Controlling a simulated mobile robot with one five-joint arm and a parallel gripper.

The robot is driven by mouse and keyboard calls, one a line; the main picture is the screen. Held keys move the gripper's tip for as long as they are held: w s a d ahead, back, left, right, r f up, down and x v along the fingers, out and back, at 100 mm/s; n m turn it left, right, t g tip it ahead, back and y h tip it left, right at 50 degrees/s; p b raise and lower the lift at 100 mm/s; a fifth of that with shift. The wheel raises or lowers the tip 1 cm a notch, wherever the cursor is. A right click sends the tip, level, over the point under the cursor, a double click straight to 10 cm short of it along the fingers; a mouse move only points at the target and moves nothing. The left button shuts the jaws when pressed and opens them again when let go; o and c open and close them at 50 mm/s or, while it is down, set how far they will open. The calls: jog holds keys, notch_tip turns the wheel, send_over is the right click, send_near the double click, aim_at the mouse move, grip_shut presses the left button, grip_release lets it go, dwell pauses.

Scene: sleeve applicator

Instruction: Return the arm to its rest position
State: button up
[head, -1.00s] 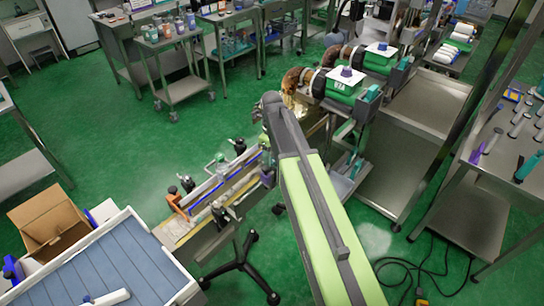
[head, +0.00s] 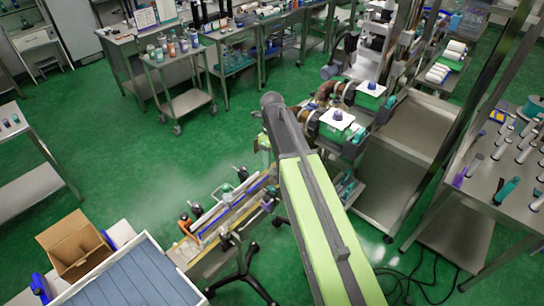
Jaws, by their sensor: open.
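My arm (head: 318,220) reaches up from the lower edge in the head view, with a light-green upper link and a grey elbow at its top end. Past the elbow the arm bends down and away. A small pale-green part of it shows just left of the elbow. My gripper's fingers do not show; the arm hides them. I see nothing held.
A narrow conveyor (head: 228,220) with small bottles is left of my arm. Green-bodied machines (head: 340,130) stand beyond and right of the elbow. A cardboard box (head: 75,245) is lower left. A steel table (head: 495,185) is right. Green floor is open at left.

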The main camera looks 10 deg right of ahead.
dwell(0.4)
jog(key=s+n, duration=1.2)
jog(key=n, duration=1.4)
notch_tip(320, 180, down, 16)
jog(key=s+b, duration=0.2)
jog(key=b, duration=1.4)
jog(key=shift+s+a, duration=0.2)
jog(key=shift+s, duration=0.1)
jog(key=shift+c, duration=0.3)
